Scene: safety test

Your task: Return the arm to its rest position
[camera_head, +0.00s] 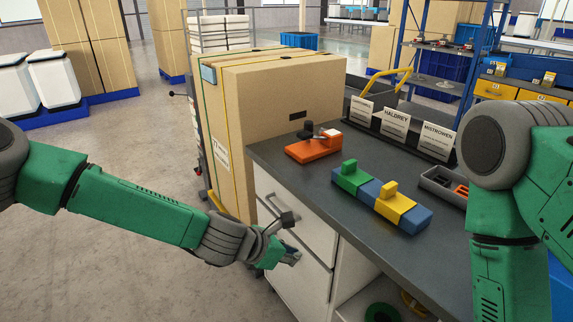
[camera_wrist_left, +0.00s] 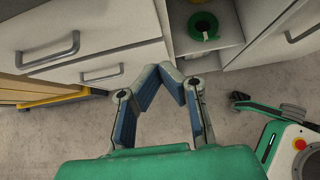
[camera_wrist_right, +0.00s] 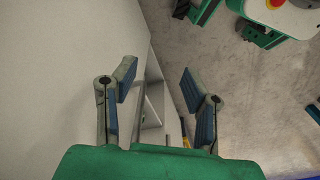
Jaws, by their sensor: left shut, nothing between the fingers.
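My left arm (camera_head: 135,202) comes in from the left, reaching down and to the right. Its gripper (camera_head: 291,238) is in front of the white drawer cabinet (camera_head: 298,268), below the level of the dark worktop (camera_head: 310,182). In the left wrist view the gripper (camera_wrist_left: 168,72) has its fingertips together, with nothing between them. My right arm (camera_head: 505,215) is bent at the right edge of the head view, and its gripper is outside that view. In the right wrist view the right gripper (camera_wrist_right: 158,76) has its fingers apart and empty, beside a pale panel (camera_wrist_right: 60,65).
The worktop holds an orange block (camera_head: 312,150), green, blue and yellow blocks (camera_head: 396,206), a grey tray (camera_head: 440,186) and label cards (camera_head: 396,120). A large cardboard box (camera_head: 280,95) stands behind its left end. Open floor (camera_head: 95,275) lies left of the cabinet.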

